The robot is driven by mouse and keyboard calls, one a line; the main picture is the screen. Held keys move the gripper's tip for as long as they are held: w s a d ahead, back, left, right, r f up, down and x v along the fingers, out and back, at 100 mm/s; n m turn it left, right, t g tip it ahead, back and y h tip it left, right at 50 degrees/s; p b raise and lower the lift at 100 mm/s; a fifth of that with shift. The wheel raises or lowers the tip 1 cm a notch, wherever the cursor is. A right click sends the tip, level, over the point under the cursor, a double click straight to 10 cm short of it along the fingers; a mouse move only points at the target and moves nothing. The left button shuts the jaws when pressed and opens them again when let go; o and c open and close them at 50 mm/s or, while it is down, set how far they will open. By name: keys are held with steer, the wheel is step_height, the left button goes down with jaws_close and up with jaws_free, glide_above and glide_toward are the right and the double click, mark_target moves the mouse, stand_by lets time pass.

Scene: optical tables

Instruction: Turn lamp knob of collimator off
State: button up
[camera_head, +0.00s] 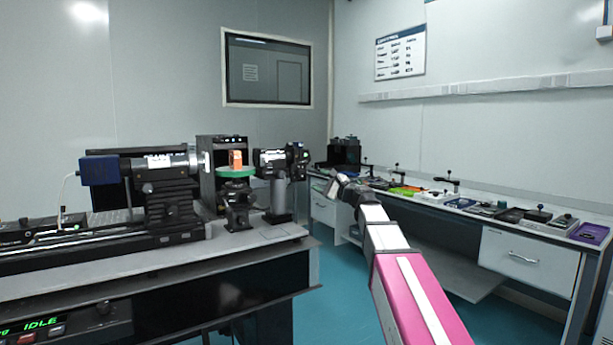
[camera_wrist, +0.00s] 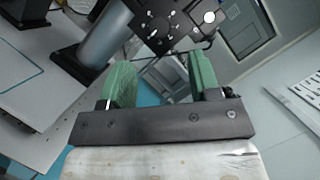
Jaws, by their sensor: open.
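On the optical table at left, a long instrument with a silver tube and a blue end housing (camera_head: 100,170) lies on a black mount; it may be the collimator. A black instrument on a grey post (camera_head: 282,165) stands at the table's right end. In the wrist view a black instrument with small pale dots and a white round spot (camera_wrist: 172,22) is beyond my fingers, and looks like that same one. I cannot make out which part is the lamp knob. My gripper (camera_wrist: 160,85) has green fingers spread apart, with nothing between them. In the head view my arm hides its fingertips.
A control panel (camera_head: 70,322) reading "IDLE" is at lower left. A long bench (camera_head: 540,228) with several small items runs along the right wall. Blue floor between is clear.

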mark_target(302, 173)
steer(key=x, duration=0.8)
steer(key=shift+w+a+r, duration=0.1)
steer(key=shift+a, duration=0.05)
steer(key=shift+c, duration=0.3)
steer(key=c, duration=0.9)
